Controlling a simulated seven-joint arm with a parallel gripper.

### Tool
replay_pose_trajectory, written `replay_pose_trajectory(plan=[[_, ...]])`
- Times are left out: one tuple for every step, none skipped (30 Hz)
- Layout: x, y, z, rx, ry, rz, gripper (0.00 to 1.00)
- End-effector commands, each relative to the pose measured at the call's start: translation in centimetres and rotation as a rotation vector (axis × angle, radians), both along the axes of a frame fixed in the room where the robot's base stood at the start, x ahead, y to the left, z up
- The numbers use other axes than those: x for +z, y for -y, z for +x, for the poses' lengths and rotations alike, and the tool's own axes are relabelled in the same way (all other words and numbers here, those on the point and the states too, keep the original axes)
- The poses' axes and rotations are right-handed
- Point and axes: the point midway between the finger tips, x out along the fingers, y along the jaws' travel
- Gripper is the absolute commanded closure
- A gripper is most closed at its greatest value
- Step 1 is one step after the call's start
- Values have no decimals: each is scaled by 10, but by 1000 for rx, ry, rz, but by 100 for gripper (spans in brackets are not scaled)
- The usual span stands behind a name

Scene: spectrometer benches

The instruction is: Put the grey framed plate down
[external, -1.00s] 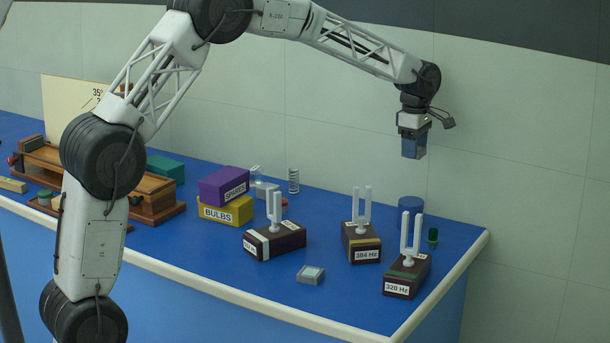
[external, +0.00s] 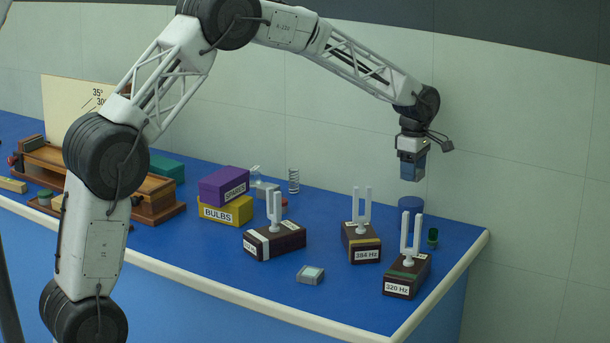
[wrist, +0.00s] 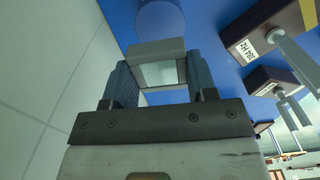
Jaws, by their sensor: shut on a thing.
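The grey framed plate (wrist: 157,52) shows in the wrist view as a grey frame around a pale, glassy pane. My gripper (wrist: 158,82) is shut on it, with one blue finger at each side. In the external view my gripper (external: 412,175) points down above the far right part of the blue bench, and its fingers hide most of the plate. The plate is held in the air, clear of the bench. A blue cylinder (external: 410,204) stands below and close by; it also shows just beyond the plate in the wrist view (wrist: 160,17).
Tuning forks on dark boxes stand nearby: the 384 Hz box (external: 361,245), the 320 Hz box (external: 406,277) and another (external: 275,241). A green-topped small item (external: 433,238) stands at right. A similar grey framed block (external: 311,274) lies at the front. Bare bench lies around it.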

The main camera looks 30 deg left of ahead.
Motion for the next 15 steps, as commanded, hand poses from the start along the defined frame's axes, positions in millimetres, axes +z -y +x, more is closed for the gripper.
replay_pose_trajectory(plan=[[-5, 0, 0, 0, 0, 0, 71], [-7, 0, 0, 0, 0, 0, 71], [-9, 0, 0, 0, 0, 0, 71], [-10, 0, 0, 0, 0, 0, 71], [-10, 0, 0, 0, 0, 0, 71], [-10, 0, 0, 0, 0, 0, 71], [-10, 0, 0, 0, 0, 0, 71], [-10, 0, 0, 0, 0, 0, 71], [-10, 0, 0, 0, 0, 0, 71], [-10, 0, 0, 0, 0, 0, 71], [-10, 0, 0, 0, 0, 0, 71], [-10, 0, 0, 0, 0, 0, 71], [-10, 0, 0, 0, 0, 0, 71], [-11, 0, 0, 0, 0, 0, 71], [-12, 0, 0, 0, 0, 0, 71]])
